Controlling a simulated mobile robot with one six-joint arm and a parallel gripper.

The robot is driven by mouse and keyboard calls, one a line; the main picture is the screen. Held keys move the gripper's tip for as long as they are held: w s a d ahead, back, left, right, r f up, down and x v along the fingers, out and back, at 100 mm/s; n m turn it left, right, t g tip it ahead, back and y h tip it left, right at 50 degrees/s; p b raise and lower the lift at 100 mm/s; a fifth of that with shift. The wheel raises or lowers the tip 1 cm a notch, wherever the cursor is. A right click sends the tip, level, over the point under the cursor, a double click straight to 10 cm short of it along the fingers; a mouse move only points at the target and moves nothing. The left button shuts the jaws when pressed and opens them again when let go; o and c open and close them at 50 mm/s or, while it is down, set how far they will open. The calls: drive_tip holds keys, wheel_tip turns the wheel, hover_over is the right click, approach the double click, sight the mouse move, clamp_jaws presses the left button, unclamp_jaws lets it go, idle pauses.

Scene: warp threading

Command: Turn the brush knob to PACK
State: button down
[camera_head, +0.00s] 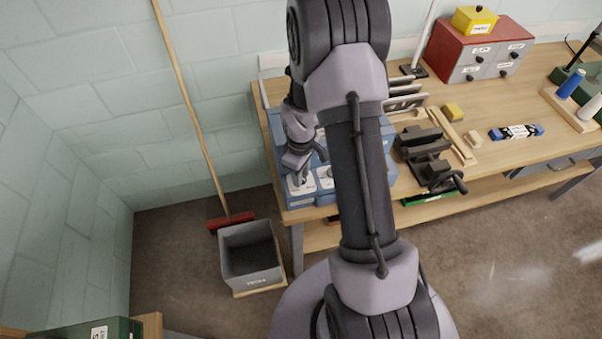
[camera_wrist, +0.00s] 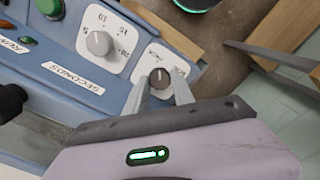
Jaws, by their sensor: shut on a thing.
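The brush knob, a small dark knob (camera_wrist: 160,78) with a pale pointer line, sits on a white dial plate (camera_wrist: 138,71) on the blue machine (camera_wrist: 70,70). In the head view my gripper (camera_head: 297,178) reaches down to the front left corner of the blue machine (camera_head: 328,198), and the knob itself is hidden there.
Beside the knob are a grey SECONDS dial (camera_wrist: 98,43) and a green button (camera_wrist: 49,8). The wooden bench (camera_head: 480,115) holds a dark vise (camera_head: 430,160) and a red drawer cabinet (camera_head: 460,45). A grey bin (camera_head: 250,265) and a broom (camera_head: 228,220) stand left of the bench.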

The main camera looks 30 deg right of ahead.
drive_tip(key=shift+n, duration=1)
drive_tip(key=c, duration=1.1)
unclamp_jaws()
